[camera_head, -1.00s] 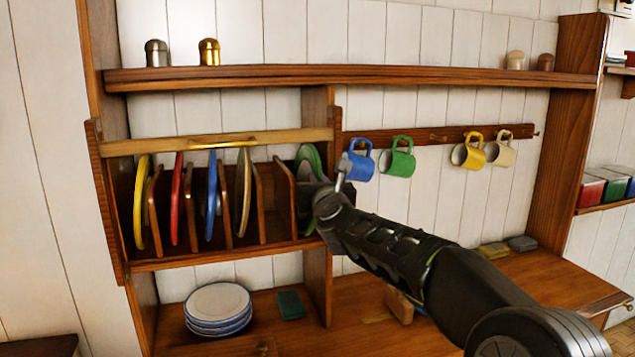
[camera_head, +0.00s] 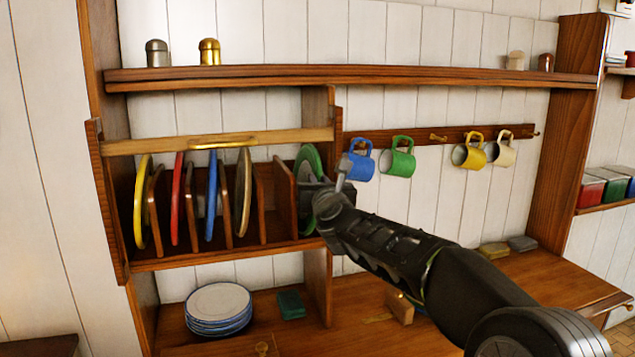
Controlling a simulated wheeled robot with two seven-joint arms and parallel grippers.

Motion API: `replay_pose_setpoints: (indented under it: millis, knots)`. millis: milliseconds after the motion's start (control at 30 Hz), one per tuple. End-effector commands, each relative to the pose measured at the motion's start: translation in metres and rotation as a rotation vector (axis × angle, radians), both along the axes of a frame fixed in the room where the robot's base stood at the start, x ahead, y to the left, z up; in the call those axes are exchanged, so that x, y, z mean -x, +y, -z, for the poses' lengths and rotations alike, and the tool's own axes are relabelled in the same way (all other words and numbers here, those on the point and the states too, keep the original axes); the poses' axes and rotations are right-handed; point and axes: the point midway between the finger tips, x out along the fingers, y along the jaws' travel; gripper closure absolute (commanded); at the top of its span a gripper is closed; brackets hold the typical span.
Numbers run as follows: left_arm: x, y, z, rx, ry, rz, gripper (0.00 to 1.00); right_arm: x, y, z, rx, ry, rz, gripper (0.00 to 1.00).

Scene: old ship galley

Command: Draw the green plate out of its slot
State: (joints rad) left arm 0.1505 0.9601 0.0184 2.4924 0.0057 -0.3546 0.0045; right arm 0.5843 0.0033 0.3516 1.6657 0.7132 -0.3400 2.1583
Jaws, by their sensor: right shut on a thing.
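The green plate (camera_head: 308,156) stands on edge in the rightmost slot of the wooden plate rack (camera_head: 198,262). Only its upper rim shows clearly; my right gripper and the rack's side hide much of the rest. My right gripper (camera_head: 309,201) reaches in from the right and is shut on the plate, in front of the slot. Its fingertips are dark and hard to make out against the plate. My left gripper is not in view.
Yellow, red, blue and cream plates stand in the other slots. A wooden bar (camera_head: 222,141) crosses the rack's front at the top. A blue mug (camera_head: 357,163) and green mug (camera_head: 398,161) hang close right of my gripper. Stacked plates (camera_head: 218,306) sit below.

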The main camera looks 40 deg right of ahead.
Motion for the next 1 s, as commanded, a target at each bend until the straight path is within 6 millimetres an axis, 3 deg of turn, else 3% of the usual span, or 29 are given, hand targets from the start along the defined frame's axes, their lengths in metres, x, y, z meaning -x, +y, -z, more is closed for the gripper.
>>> replay_pose_setpoints:
  millis: [1000]
  knots:
    - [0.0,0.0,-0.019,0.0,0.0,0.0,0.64,0.0,0.0,-0.027,0.002,-0.004,0.001,1.0]
